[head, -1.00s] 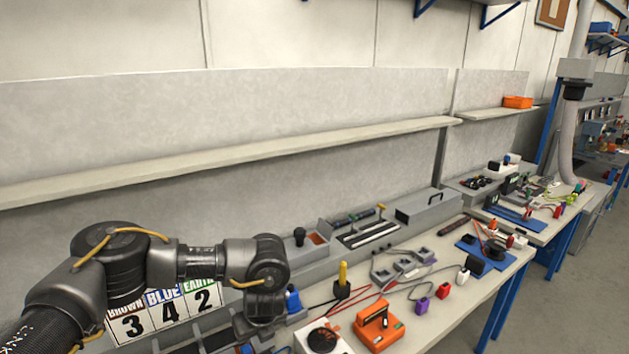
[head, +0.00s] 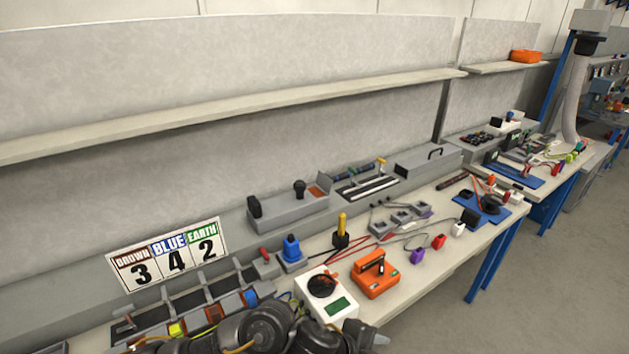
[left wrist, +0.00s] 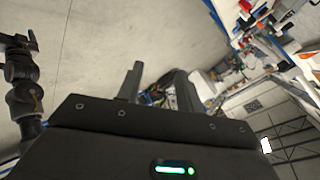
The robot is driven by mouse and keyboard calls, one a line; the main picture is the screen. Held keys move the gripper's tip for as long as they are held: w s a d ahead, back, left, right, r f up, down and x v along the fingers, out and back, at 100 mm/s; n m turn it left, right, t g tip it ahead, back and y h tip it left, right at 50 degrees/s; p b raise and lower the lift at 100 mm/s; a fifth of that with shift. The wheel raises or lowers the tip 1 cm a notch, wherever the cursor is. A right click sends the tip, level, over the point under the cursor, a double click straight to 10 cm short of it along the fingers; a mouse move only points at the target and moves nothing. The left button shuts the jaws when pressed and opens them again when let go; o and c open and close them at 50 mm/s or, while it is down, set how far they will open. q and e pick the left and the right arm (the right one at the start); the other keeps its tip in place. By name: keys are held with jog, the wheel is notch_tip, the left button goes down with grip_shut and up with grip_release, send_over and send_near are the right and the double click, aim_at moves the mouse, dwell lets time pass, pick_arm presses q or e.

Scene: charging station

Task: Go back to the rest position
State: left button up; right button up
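In the head view one of my arms lies low along the bottom edge, in front of the bench. Its gripper is outside that view. In the left wrist view my left gripper (left wrist: 157,88) shows two dark fingers standing apart with nothing visible between them. Beyond the fingers are the pale floor and, blurred, some bench equipment. My right gripper is not in view.
A bench (head: 455,212) carries an orange device (head: 375,276), a white box with a black dial (head: 324,291), a blue-knobbed box (head: 291,250) and red leads. A sign (head: 170,255) reads brown 3, blue 4, earth 2. Floor at right is clear.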

pick_arm(q)
jog(key=s+a+f+n+t+y, duration=0.1)
jog(key=a+n+t+y, duration=0.1)
jog(key=a+n, duration=0.6)
jog(key=s+a+f+n+t+y, duration=0.1)
jog(key=a+f+n+t+y, duration=0.1)
jog(key=a+n, duration=0.6)
jog(key=s+a+f+n+g+y, duration=0.2)
jog(key=s+a+f+n, duration=0.1)
jog(key=s+a, duration=0.55)
jog(key=s+a+f+n+g+y, duration=0.2)
jog(key=s+a+f+n+y, duration=0.3)
jog(key=a, duration=0.7)
jog(key=s+f+m+g+h+b, duration=0.1)
jog(key=s+f+b, duration=0.1)
jog(key=f, duration=1.3)
jog(key=s+f+g+h+b, duration=0.1)
jog(key=s+f+b, duration=0.1)
jog(key=f, duration=1.2)
jog(key=s+a+f+b, duration=0.1)
jog(key=s+f, duration=0.6)
jog(key=f, duration=0.1)
jog(key=s+a+f, duration=0.2)
jog(key=s+f, duration=0.6)
jog(key=f, duration=0.1)
jog(key=shift+s+a+g+b, duration=0.2)
jog(key=shift+a+g+b, duration=0.05)
jog(key=shift+g+b, duration=0.15)
